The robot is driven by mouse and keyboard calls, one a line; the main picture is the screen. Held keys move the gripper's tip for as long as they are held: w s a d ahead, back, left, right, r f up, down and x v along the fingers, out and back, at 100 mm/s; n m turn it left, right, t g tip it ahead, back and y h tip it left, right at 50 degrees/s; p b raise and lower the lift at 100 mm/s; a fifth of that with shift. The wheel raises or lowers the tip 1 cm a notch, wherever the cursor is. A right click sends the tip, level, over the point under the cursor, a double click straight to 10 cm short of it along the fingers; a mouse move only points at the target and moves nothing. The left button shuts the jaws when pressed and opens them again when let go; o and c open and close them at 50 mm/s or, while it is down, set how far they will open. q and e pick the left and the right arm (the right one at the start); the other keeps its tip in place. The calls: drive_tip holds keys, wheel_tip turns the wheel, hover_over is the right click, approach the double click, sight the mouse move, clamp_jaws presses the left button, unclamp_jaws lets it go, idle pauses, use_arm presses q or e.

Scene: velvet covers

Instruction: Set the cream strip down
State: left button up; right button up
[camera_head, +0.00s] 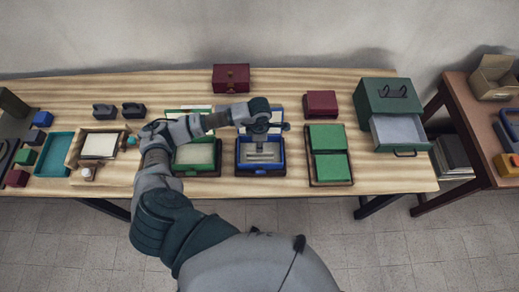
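My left arm reaches over the table and its gripper (261,141) points down into an open blue box (240,157). The fingers are small and partly hidden by the wrist, so I cannot tell whether they are shut. Pale grey-cream pieces (262,157) show inside the blue box below the gripper; I cannot tell whether one is the cream strip, or whether the gripper touches it. An open green box (217,165) with a cream inside (195,154) stands just left of the blue box. My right gripper is not in view.
A wooden tray (72,152) with a cream pad (100,145) and a teal tray (54,154) lie to the left. Dark red boxes (231,77) (320,103), a green pad pair (328,138) and a green cabinet with an open drawer (388,97) stand behind and right. Bare wood (400,177) shows front right.

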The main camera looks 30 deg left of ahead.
use_arm(q)
wheel_tip(320, 180, up, 6)
drive_tip(key=shift+f, duration=0.25)
idle(0.5)
